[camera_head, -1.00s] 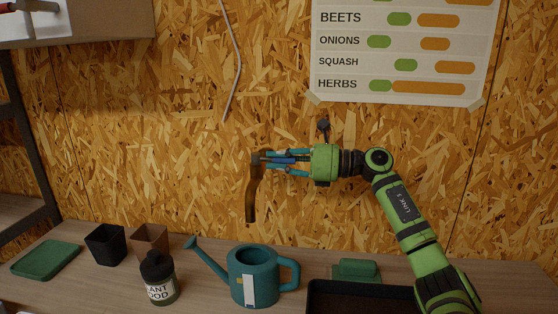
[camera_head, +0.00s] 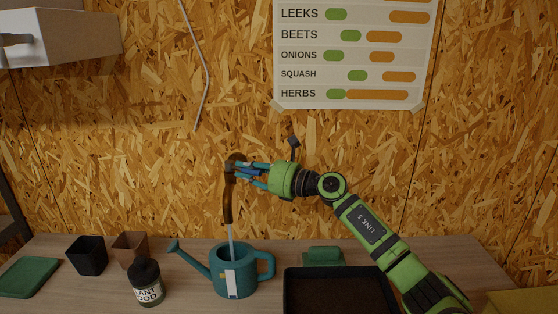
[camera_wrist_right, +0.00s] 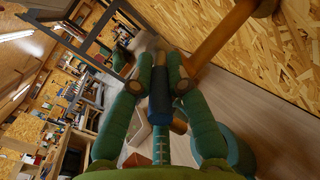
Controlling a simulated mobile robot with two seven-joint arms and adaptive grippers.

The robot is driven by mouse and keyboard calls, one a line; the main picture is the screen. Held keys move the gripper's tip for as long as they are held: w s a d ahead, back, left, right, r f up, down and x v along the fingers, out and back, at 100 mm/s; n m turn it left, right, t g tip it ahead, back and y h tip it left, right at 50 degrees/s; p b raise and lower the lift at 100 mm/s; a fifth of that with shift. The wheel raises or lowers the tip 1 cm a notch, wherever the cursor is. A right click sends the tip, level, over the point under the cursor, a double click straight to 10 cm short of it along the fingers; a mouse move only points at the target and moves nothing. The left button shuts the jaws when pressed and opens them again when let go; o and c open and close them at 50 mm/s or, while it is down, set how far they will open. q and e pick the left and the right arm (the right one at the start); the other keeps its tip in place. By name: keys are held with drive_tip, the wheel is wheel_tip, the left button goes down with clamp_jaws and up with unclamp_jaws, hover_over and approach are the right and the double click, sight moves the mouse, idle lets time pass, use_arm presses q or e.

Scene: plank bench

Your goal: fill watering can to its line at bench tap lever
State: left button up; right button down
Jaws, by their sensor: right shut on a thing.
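The brown tap (camera_head: 228,200) is on the chipboard wall, its spout pointing down. My right gripper (camera_head: 243,174) is shut on the blue tap lever (camera_head: 250,173); in the right wrist view the lever (camera_wrist_right: 160,100) sits between the fingers. A thin pale stream of water (camera_head: 230,240) runs from the spout into the teal watering can (camera_head: 218,268). The can stands upright on the bench below, spout to the left, handle to the right. A white strip (camera_head: 231,283) is on its front; I cannot make out the water level. My left gripper is not in view.
A plant food bottle (camera_head: 147,285) stands left of the can, with a black pot (camera_head: 87,256), a brown pot (camera_head: 129,248) and a green mat (camera_head: 28,277) further left. A dark tray (camera_head: 340,272) and a green block (camera_head: 322,256) are to the right.

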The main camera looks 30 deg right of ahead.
drive_tip(key=shift+r, duration=0.15)
drive_tip(key=c, duration=1.4)
unclamp_jaws()
drive_tip(key=shift+c, duration=0.2)
drive_tip(key=shift+o, duration=1.2)
drive_tip(key=shift+w+a, duration=0.25)
drive_tip(key=shift+w, duration=0.05)
drive_tip(key=v, duration=1.2)
